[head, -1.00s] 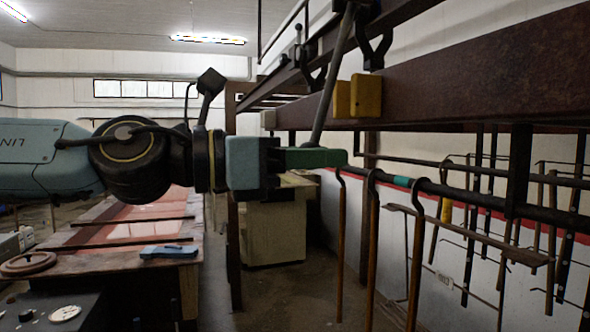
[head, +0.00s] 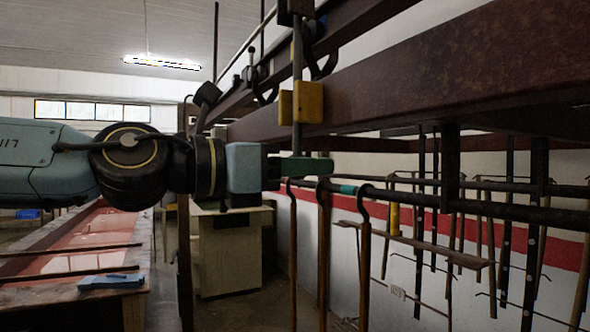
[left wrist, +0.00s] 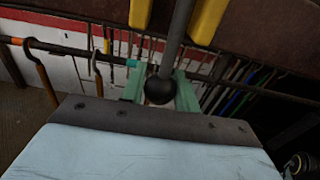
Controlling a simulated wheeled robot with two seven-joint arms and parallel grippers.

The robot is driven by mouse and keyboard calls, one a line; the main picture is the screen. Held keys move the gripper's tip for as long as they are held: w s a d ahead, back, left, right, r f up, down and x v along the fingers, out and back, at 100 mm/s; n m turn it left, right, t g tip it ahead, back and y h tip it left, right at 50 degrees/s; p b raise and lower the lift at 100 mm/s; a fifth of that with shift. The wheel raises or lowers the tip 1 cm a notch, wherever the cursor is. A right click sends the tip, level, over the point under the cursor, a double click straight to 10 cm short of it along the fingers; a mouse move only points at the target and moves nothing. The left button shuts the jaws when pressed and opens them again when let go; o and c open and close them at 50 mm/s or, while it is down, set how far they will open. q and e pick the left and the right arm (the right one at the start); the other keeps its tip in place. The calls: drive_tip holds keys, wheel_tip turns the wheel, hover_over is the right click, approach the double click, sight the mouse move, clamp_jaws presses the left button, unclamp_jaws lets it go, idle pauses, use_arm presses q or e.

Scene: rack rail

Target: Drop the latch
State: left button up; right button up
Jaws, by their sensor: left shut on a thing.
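The latch is a grey metal bar (head: 298,70) that hangs down from the upper rail and looks nearly upright in the head view. It passes between two yellow blocks (head: 308,103) on the rusty beam. In the left wrist view the bar (left wrist: 178,38) ends in a dark ball knob (left wrist: 160,91), and the yellow blocks (left wrist: 207,20) stand on either side of it. My left gripper (head: 303,167), with green fingers, is shut on the knob end just below the beam. Whether the bar touches the blocks cannot be told. My right gripper is not in view.
The rusty beam (head: 460,75) runs along the right just above my gripper. A dark rail (head: 470,208) with hanging hooked rods (head: 364,250) lies below and to the right. A long bench (head: 60,268) and a pale cabinet (head: 230,255) stand behind.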

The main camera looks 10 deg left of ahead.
use_arm(q)
drive_tip(key=o, duration=0.9)
